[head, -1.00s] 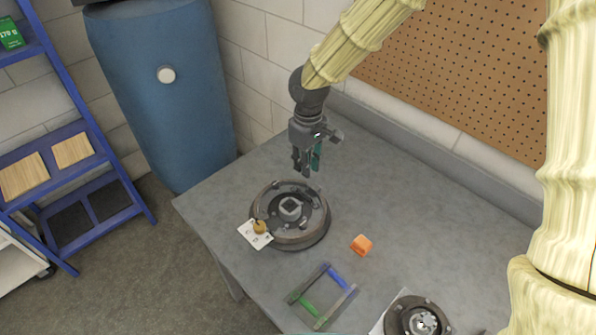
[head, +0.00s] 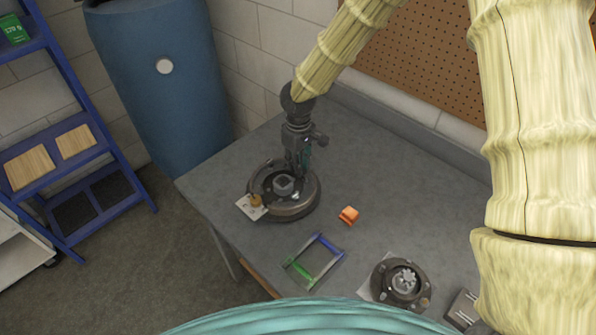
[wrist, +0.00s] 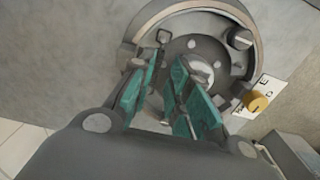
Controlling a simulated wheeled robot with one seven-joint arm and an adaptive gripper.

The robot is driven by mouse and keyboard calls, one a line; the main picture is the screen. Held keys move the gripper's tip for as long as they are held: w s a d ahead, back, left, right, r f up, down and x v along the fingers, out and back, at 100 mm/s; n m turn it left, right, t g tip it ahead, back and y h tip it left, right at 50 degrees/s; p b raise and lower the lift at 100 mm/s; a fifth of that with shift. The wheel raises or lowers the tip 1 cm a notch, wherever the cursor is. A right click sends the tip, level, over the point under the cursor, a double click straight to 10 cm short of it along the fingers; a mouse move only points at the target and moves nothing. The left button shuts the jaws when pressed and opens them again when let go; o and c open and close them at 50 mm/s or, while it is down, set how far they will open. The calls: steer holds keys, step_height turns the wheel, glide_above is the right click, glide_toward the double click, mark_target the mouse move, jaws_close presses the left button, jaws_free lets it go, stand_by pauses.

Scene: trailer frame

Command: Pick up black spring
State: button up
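A round dark brake drum assembly (head: 297,209) sits on the grey workbench. My gripper (head: 301,172) points down over its back right part. In the wrist view my gripper (wrist: 165,75) has its two teal-padded fingers apart, with a gap between them, over the inside of the drum (wrist: 247,55). A small dark looped piece (wrist: 163,38) shows by the left fingertip; I cannot tell whether it is the black spring. No spring shows clearly, and the fingers hide part of the drum.
A tan knob (wrist: 257,101) on a white card lies at the drum's edge. An orange block (head: 348,215), a blue-green frame (head: 314,262) and another hub part (head: 402,281) lie on the bench. A wall with pegboard (head: 425,70) stands behind.

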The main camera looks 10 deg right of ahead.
steer(key=w+f, duration=0.2)
steer(key=f, duration=0.1)
steer(key=shift+w+a+f, duration=0.1)
steer(key=shift+w+f, duration=0.05)
steer(key=shift+w, duration=0.1)
steer(key=shift+s+f+p, duration=0.25)
steer(key=shift+s+p, duration=0.05)
steer(key=shift+p, duration=0.05)
steer(key=shift+s+a+r, duration=0.1)
steer(key=shift+s+r, duration=0.05)
steer(key=shift+s, duration=0.65)
steer(key=shift+w+d+f, duration=0.2)
steer(key=shift+w+f, duration=0.15)
steer(key=shift+c, duration=1.5)
steer(key=shift+a+r, duration=0.1)
steer(key=shift+c, duration=0.2)
steer(key=shift+s, duration=0.1)
